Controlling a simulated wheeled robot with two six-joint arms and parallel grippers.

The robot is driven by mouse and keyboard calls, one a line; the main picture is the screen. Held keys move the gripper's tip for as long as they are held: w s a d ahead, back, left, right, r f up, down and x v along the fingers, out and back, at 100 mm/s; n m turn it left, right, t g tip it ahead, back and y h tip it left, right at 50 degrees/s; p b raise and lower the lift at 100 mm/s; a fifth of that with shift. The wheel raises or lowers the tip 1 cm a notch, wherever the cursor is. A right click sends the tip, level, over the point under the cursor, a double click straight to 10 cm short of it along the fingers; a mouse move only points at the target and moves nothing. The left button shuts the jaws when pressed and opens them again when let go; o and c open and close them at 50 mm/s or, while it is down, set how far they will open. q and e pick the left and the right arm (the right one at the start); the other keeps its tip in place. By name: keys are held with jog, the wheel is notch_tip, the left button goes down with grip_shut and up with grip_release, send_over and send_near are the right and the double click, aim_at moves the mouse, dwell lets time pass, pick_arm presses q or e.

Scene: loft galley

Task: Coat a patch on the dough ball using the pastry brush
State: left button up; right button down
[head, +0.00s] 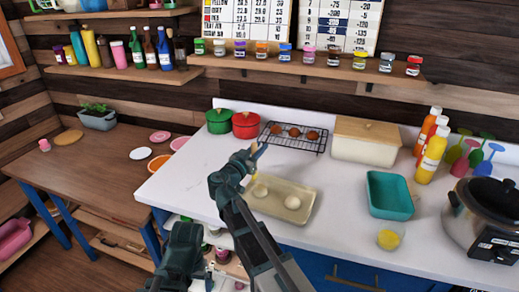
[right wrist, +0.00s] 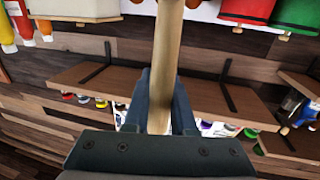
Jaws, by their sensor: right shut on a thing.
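In the right wrist view the handle (right wrist: 167,60) runs between the two fingers (right wrist: 157,105). The brush's bristle end is mostly hidden by the gripper.
A small bowl of yellow liquid (head: 390,238) stands at the counter's front, near a teal tray (head: 388,196). Behind are a wire rack (head: 293,138), a bread box (head: 366,141) and red and green pots (head: 245,125). A slow cooker (head: 485,213) stands at right.

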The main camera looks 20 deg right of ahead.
jog(key=shift+r+p, duration=3)
notch_tip(320, 180, up, 3)
jog(key=p, duration=0.3)
